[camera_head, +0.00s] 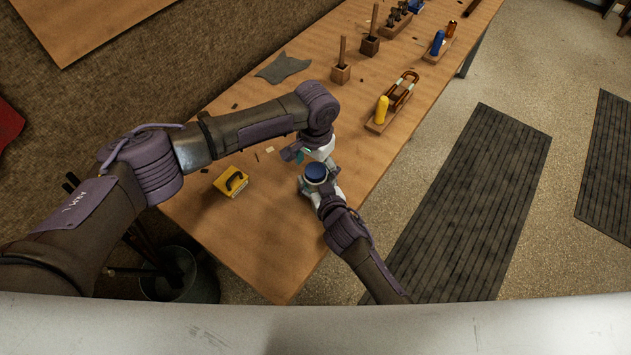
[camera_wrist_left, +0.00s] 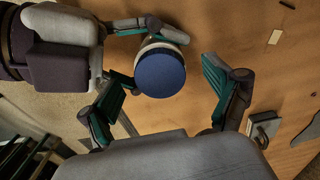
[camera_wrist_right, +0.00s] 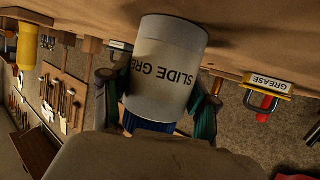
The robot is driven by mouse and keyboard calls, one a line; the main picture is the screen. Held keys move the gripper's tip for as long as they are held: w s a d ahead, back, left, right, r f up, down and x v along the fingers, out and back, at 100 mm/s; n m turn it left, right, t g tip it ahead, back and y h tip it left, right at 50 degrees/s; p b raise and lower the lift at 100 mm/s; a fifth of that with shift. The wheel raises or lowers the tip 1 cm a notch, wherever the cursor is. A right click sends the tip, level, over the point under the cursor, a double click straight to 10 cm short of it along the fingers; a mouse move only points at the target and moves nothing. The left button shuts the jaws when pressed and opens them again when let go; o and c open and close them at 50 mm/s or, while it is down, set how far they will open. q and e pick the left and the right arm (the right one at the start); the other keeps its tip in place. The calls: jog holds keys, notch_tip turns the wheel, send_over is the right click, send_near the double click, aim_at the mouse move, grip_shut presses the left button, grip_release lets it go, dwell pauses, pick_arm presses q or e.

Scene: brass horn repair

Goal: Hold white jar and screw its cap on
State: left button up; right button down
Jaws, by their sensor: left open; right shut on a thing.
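The white jar (camera_wrist_right: 165,65) with "SLIDE GREASE" lettering is in the right wrist view, upside down in that picture. My right gripper (camera_wrist_right: 160,100) is shut on it, one finger on each side. The blue cap (camera_head: 316,171) sits at the jar's mouth; it also shows in the left wrist view (camera_wrist_left: 160,73). How tightly it is seated cannot be told. My left gripper (camera_head: 306,155) is open, close to the cap. In the left wrist view its fingers (camera_wrist_left: 165,100) are spread wide, with the cap between and beyond them, apparently untouched.
The wooden table (camera_head: 270,240) runs toward the upper right. A yellow block with a black handle (camera_head: 231,182) stands left of the jar. Beyond are a grey cloth (camera_head: 283,67), a wooden tray with a yellow bottle (camera_head: 382,109), and wooden tool holders (camera_head: 341,73). The table's front part is clear.

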pick_arm(q)
notch_tip(320, 180, up, 12)
dwell(0.5)
pick_arm(e)
jog(key=shift+c, duration=1.1)
grip_release()
jog(key=v, duration=1.2)
